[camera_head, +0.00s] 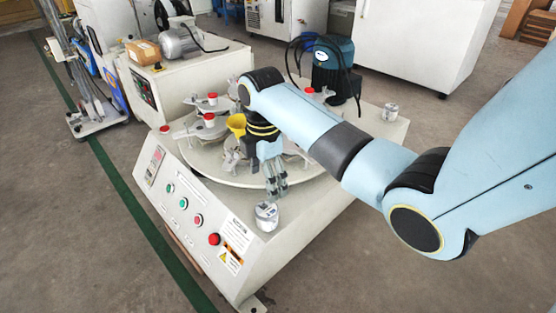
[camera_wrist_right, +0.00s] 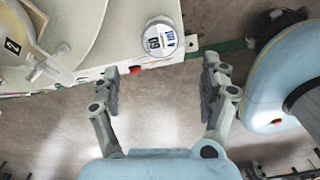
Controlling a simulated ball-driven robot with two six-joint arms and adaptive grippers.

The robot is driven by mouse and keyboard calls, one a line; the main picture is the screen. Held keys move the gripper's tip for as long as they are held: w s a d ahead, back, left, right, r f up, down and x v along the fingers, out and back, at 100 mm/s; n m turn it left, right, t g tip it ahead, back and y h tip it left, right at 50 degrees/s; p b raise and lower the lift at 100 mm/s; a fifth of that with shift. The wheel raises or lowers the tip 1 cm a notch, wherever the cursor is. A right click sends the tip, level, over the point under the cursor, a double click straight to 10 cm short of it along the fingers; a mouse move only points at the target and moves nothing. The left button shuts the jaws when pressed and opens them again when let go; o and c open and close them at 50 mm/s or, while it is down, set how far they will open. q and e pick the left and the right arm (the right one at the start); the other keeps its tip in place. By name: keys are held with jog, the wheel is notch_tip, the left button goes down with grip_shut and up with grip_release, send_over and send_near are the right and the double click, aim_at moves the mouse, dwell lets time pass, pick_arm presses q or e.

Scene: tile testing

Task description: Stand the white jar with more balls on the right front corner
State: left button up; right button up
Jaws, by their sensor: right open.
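One white jar (camera_head: 266,217) stands upright at the right front corner of the machine top (camera_head: 312,207), close to the edge. It also shows in the right wrist view (camera_wrist_right: 160,37), with a label that seems to read "60". A second white jar (camera_head: 390,112) stands at the far right corner of the same top. My right gripper (camera_head: 277,191) is open and empty, just above and behind the front jar in the head view. In the right wrist view its fingers (camera_wrist_right: 160,75) are spread wide, with the front jar beyond the tips and apart from them. My left gripper is not in view.
A round turntable (camera_head: 215,165) with grey clamps, red-capped parts and a yellow funnel (camera_head: 236,124) fills the middle of the top. Buttons, including a red one (camera_head: 214,239), line the sloped front panel.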

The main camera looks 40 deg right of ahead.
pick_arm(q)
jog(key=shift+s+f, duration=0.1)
pick_arm(e)
jog(key=s+a+f+m, duration=0.1)
jog(key=s+f+m, duration=0.3)
jog(key=s+m, duration=0.4)
jog(key=s+a+f+m+t, duration=0.1)
jog(key=s+f+m, duration=0.2)
jog(key=s, duration=2)
jog(key=m, duration=0.4)
jog(key=shift+s+a+f+m+h, duration=0.15)
jog(key=shift+a+f+m+h, duration=0.05)
jog(key=shift+f+m+h, duration=0.2)
